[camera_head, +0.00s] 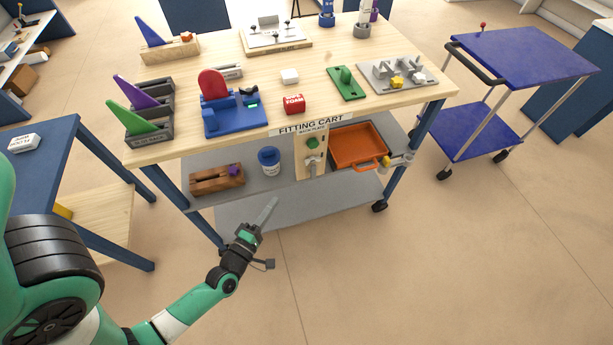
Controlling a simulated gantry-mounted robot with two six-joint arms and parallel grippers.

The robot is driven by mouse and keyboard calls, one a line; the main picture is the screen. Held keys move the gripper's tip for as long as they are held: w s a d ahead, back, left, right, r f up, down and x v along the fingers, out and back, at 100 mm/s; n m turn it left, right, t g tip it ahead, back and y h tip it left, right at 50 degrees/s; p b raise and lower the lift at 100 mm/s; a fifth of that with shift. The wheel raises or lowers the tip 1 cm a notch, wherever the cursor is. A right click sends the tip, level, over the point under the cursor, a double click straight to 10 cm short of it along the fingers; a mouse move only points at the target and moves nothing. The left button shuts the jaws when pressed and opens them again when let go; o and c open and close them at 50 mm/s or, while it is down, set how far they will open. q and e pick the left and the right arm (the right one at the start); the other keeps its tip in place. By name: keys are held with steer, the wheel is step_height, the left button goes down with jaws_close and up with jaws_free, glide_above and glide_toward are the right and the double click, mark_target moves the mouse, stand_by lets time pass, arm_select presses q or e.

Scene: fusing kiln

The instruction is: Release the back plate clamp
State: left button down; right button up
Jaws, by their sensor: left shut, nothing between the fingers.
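An upright wooden back plate (301,160) stands at the front of the fitting cart, below the tabletop edge. It carries a green piece (312,143) and, below it, a grey metal clamp (313,166). The clamp is small here, and I cannot tell its handle's exact position. My left gripper (272,204) is shut and empty. In the picture it is below and left of the clamp, apart from it, in front of the lower shelf. My right gripper is not in view.
The fitting cart's wooden top (330,60) overhangs the plate. Beside the plate are an orange tray (359,145), a blue-rimmed cup (269,160) and a wooden block holder (216,179). A blue trolley (520,55) stands right. The floor in front is clear.

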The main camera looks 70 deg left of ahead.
mark_target(313, 172)
arm_select(q)
steer(key=shift+w, duration=0.2)
steer(key=b+x, duration=0.2)
steer(key=x, duration=0.7)
steer(key=shift+w+a, duration=0.2)
steer(key=shift+w, duration=0.1)
steer(key=w, duration=0.2)
steer(key=w+p, duration=0.1)
steer(key=w, duration=0.1)
steer(key=shift+d, duration=0.2)
steer(key=shift+r+p, duration=0.1)
steer(key=shift+p, duration=0.2)
